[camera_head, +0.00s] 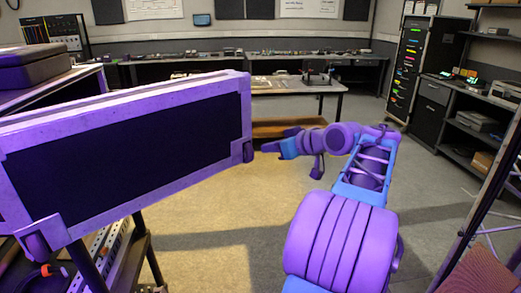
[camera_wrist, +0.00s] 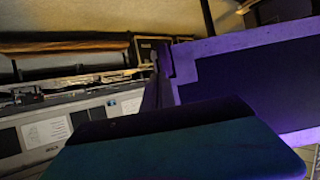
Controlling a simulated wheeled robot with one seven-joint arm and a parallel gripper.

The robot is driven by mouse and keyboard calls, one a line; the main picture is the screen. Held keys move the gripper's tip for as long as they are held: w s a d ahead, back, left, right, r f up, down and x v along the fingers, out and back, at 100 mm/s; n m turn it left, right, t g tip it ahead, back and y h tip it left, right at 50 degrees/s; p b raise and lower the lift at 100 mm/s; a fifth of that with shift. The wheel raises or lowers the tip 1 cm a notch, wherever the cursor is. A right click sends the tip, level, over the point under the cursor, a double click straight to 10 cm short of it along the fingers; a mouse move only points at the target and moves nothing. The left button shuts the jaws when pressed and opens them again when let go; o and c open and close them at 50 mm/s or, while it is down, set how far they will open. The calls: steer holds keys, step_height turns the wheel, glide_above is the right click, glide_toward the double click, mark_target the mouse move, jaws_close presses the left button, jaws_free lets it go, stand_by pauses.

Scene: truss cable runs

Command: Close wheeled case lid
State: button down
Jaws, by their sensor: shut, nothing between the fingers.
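The case lid (camera_head: 130,140), a large dark panel with a scuffed purple frame, stands raised and tilted at the left in the head view. Its lower frame has corner blocks at both ends. It also shows at the right in the wrist view (camera_wrist: 255,85). The case body and wheels cannot be made out; the lid hides what is behind it. My gripper (camera_head: 267,147) is shut and empty, just right of the lid's right corner block in the head view. Whether it touches the lid cannot be told.
A stand with dark legs and a perforated metal rail (camera_head: 112,250) is below the lid, with cables nearby. A dark closed box (camera_head: 40,68) sits behind. A table (camera_head: 290,85) stands farther back. Shelving (camera_head: 470,115) lines the right. The middle floor (camera_head: 220,220) is open.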

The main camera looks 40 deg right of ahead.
steer(key=x, duration=0.5)
steer(key=shift+r, duration=0.1)
